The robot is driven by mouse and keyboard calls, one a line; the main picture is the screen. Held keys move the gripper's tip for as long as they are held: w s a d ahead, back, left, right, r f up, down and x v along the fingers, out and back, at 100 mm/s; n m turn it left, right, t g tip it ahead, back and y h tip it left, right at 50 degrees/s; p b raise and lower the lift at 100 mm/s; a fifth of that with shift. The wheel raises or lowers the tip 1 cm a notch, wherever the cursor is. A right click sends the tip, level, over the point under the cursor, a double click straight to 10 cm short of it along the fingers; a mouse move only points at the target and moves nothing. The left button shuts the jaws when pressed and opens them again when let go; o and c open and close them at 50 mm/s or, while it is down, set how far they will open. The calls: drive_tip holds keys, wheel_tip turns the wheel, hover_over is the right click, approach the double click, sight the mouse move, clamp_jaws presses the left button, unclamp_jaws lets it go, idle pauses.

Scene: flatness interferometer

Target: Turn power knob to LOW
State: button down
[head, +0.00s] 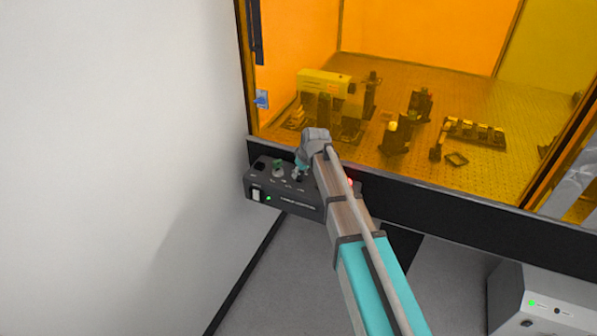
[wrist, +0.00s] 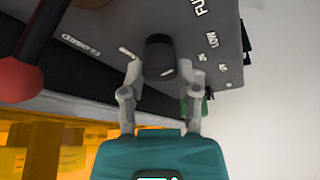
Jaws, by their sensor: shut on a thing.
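The power knob (wrist: 160,54) is a short black cylinder on the control box's panel, in the upper middle of the wrist view. My gripper (wrist: 158,75) has a fingertip on each side of it and is shut on it. The words FULL and LOW and smaller marks are printed to the knob's right in that view. I cannot tell which mark the knob points at. In the head view, my gripper (head: 299,172) reaches down onto the dark control box (head: 262,184), and my wrist and arm hide the box's right part.
A lever with a red ball (wrist: 20,78) stands close to my gripper, left in the wrist view. A green part (wrist: 187,104) shows behind the right finger. The orange enclosure (head: 430,60) with optics rises behind the box; a white wall (head: 110,150) stands left.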

drive_tip(key=m, duration=0.2)
drive_tip(key=m+t+h, duration=0.1)
drive_tip(key=m, duration=0.2)
drive_tip(key=shift+w+h, duration=0.15)
drive_tip(key=shift+h, duration=0.15)
drive_tip(key=m+h, duration=0.2)
drive_tip(key=m, duration=0.3)
drive_tip(key=shift+a, duration=0.1)
drive_tip(key=shift+c, duration=1.7)
unclamp_jaws()
